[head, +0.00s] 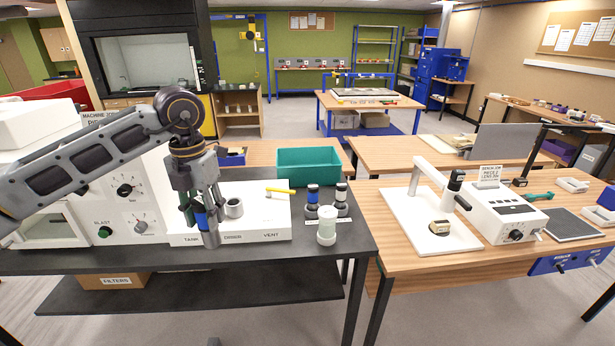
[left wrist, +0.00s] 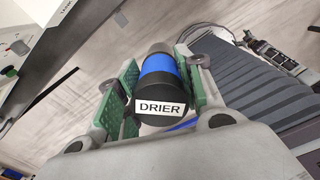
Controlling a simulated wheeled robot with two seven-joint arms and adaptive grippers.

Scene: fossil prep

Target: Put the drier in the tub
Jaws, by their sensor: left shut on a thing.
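The drier (left wrist: 165,85) is a cylinder with a black labelled cap, a blue band and a grey far end. My left gripper (head: 198,205) is shut on it, with green finger pads on either side in the left wrist view. In the head view the drier (head: 210,238) hangs roughly upright in front of the white base plate's "TANK" label. The tub (head: 308,165) is an open teal bin at the back right of the dark bench, to the right of the gripper. Its floor is mostly hidden. My right gripper is out of view.
A grey cup-like fitting (head: 234,208) and a yellow-handled valve (head: 280,191) stand on the white base plate (head: 262,222). A blue-banded canister (head: 313,196), a white-banded canister (head: 342,198) and a pale jar (head: 327,226) stand in front of the tub. A white machine (head: 125,215) stands left.

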